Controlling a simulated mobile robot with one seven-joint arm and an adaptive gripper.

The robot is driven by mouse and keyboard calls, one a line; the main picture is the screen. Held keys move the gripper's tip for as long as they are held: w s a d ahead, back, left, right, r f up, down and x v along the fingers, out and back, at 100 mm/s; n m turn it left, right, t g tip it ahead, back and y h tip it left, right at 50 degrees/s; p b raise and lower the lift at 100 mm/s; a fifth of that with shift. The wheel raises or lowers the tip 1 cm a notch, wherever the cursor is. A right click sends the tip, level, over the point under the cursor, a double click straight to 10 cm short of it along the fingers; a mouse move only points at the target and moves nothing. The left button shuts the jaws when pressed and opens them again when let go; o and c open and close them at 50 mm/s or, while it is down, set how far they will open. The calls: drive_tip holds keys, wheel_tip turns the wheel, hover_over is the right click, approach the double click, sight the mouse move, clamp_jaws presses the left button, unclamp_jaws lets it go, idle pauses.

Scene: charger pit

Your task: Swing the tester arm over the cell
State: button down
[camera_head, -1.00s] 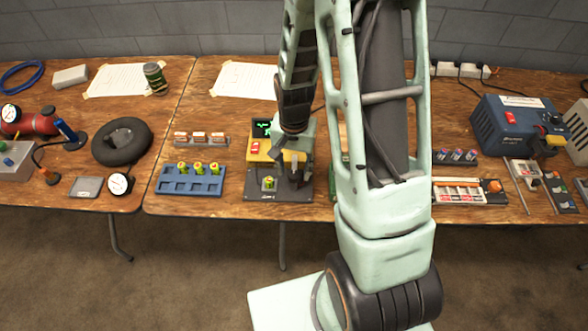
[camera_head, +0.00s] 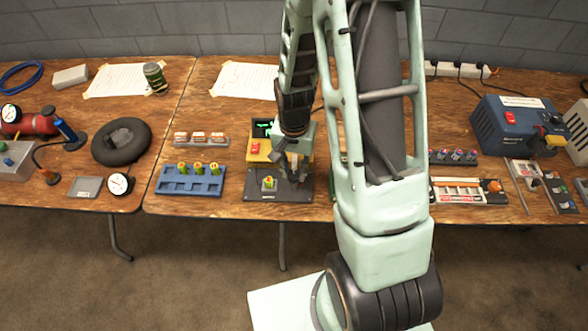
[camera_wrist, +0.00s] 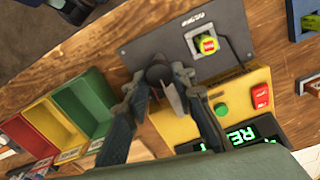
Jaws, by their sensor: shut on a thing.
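The tester (camera_head: 258,150) is a yellow box with a dark base plate (camera_head: 250,191); its red switch, green button and lit green display show in the wrist view (camera_wrist: 180,130). The cell (camera_head: 269,183), yellow-green with a red label, stands in a pale square holder on the plate and also shows in the wrist view (camera_wrist: 207,44). My gripper (camera_head: 296,174) is over the right part of the plate. In the wrist view my gripper (camera_wrist: 169,84) is shut on the tester arm (camera_wrist: 158,72), whose dark round end shows between the fingers. That end is beside the cell, apart from it.
A blue rack (camera_head: 178,187) with several cells is left of the tester, a small tray (camera_head: 201,140) behind it. Green, yellow and red bins (camera_wrist: 80,108) lie close on the tester's other side. The bench's front edge is near the plate.

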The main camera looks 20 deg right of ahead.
drive_tip(key=shift+n, duration=0.3)
drive_tip(key=n+b, duration=0.1)
drive_tip(key=n, duration=0.2)
drive_tip(key=shift+n, duration=0.3)
drive_tip(key=n, duration=0.4)
drive_tip(key=shift+a+b, duration=0.1)
drive_tip(key=shift+b, duration=0.25)
drive_tip(key=n, duration=0.5)
drive_tip(key=shift+p, duration=0.35)
drive_tip(key=n+p, duration=0.1)
drive_tip(key=n, duration=0.3)
drive_tip(key=shift+a+n, duration=0.1)
drive_tip(key=shift+n, duration=0.2)
drive_tip(key=c, duration=1.6)
unclamp_jaws()
drive_tip(key=shift+r, duration=0.15)
